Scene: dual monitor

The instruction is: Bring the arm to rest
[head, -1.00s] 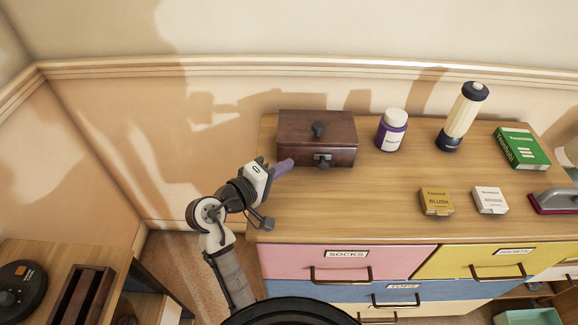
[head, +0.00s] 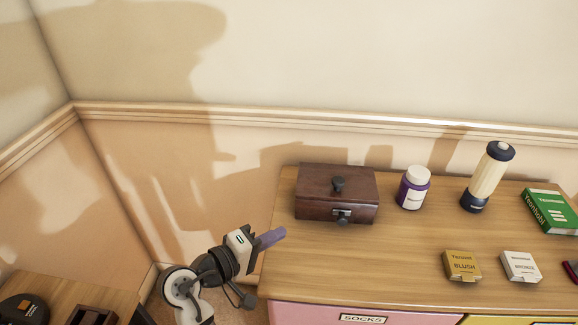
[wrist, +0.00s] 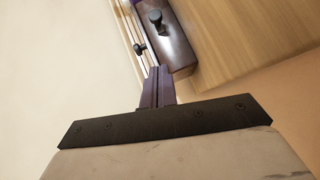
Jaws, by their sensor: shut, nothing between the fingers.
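My gripper (head: 270,238) shows at the lower middle of the head view, at the left end of the dresser top (head: 400,262). Its purple fingers are together with nothing between them. They point right, toward the dresser, and stand apart from the dark wooden box (head: 318,204), to its front left. In the wrist view the shut fingers (wrist: 157,84) are at the middle, with the wooden box (wrist: 172,42) beyond them. The box lid is closed, with a dark knob on top and a latch on its front.
A side table (head: 62,290) is at lower left. A wall (head: 230,170) runs behind. The dresser's front left top is clear.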

